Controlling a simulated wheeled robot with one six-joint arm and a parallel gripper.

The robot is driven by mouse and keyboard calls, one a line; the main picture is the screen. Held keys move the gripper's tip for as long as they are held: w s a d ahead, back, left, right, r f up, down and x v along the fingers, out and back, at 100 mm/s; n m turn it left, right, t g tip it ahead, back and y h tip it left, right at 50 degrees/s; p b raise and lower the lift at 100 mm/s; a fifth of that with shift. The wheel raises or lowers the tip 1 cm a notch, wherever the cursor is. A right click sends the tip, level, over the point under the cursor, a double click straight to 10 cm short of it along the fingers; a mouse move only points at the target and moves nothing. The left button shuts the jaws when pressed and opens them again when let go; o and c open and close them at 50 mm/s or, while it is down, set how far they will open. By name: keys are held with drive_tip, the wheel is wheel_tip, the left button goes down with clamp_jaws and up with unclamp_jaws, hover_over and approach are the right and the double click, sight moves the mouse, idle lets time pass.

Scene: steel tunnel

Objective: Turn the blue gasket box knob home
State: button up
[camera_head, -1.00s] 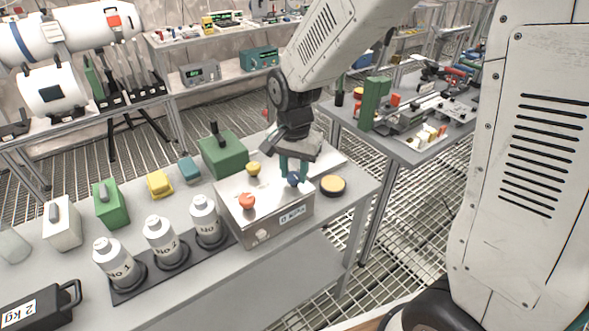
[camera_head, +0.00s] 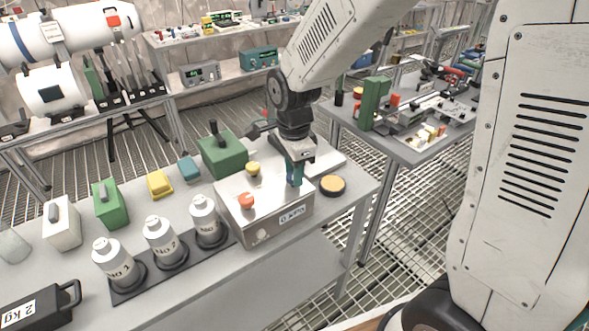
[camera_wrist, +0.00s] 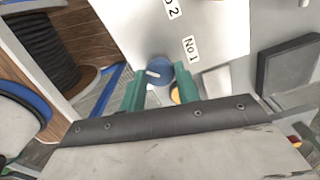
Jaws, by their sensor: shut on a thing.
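The gasket box (camera_head: 265,227) is a metal box with a pale top, a latch and a label on its front, standing on the near table. An orange knob (camera_head: 246,200) and a yellow knob (camera_head: 253,169) stand on its top. The blue knob (camera_wrist: 160,71) shows in the wrist view as a round blue cap with a white mark, between the green fingers. My gripper (camera_head: 294,178) points down over the right part of the box top and is shut on the blue knob. In the head view the fingers mostly hide that knob.
A round yellow-topped disc (camera_head: 332,185) lies right of the box. A green box with a black handle (camera_head: 222,155) stands behind it. Several white bottles (camera_head: 160,239) stand in a dark rack (camera_head: 185,262) to the left. A second table (camera_head: 408,150) is behind right.

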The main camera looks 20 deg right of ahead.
drive_tip(key=shift+w+r+m, duration=0.1)
drive_tip(key=shift+m, duration=0.2)
drive_tip(key=o, duration=1)
drive_tip(key=shift+r, duration=3.85)
